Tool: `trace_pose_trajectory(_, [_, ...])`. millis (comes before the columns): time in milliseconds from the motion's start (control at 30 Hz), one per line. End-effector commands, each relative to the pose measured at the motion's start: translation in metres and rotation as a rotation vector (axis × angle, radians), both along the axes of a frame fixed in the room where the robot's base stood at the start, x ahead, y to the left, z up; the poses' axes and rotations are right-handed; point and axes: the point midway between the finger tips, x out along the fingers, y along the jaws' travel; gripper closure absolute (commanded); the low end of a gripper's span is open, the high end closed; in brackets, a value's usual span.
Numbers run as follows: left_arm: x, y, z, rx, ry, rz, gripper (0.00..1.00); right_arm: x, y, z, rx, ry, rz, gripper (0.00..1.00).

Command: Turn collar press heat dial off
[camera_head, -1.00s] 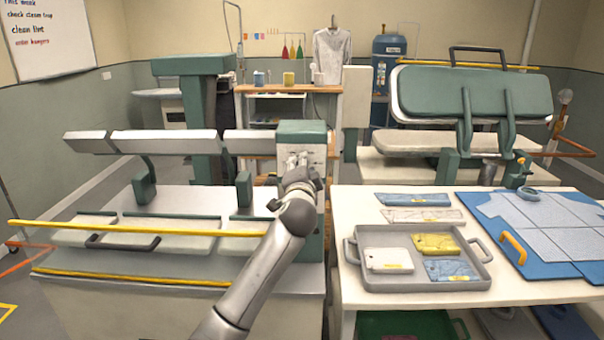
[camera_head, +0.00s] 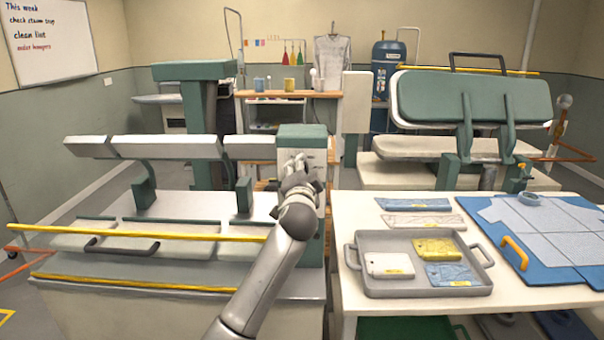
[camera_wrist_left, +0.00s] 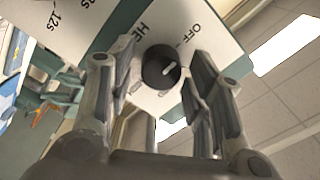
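The collar press (camera_head: 170,147) stands at the left with its long pale bars above a grey bed. Its control box (camera_head: 302,131) is at the bar's right end. The black heat dial (camera_wrist_left: 160,67) shows in the left wrist view on a white panel with "OFF" and a partly cut-off "HE" label. Its white pointer faces up and right in that view. My left gripper (camera_wrist_left: 162,75) is open, its fingers on either side of the dial with visible gaps. In the head view my left gripper (camera_head: 297,163) is at the box front and hides the dial. My right gripper is not in view.
Yellow bars (camera_head: 140,231) run along the press front. A grey tray (camera_head: 368,284) with tagged pieces and a blue board (camera_head: 570,265) lie on the white table to the right. Another press (camera_head: 470,100) stands behind that table.

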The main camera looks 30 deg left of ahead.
Motion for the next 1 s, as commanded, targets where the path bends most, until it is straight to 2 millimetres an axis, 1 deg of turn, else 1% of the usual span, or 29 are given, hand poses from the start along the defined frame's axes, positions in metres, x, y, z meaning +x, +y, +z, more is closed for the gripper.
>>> trace_pose_trajectory(333, [-0.001,0.0,0.0,0.002,-0.001,0.0,0.46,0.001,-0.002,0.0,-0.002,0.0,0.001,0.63])
trace_pose_trajectory(467, [-0.007,-0.005,0.0,0.002,-0.001,-0.001,0.46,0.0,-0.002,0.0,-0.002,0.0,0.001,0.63])
trace_pose_trajectory(567, [-0.018,-0.012,0.0,0.002,-0.001,-0.001,0.46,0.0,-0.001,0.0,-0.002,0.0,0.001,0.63])
trace_pose_trajectory(900, [-0.072,-0.045,0.0,0.001,0.0,-0.002,0.46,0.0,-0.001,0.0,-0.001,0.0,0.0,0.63])
trace_pose_trajectory(1000, [-0.085,-0.053,-0.001,0.0,0.0,-0.001,0.46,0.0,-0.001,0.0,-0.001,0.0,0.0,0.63])
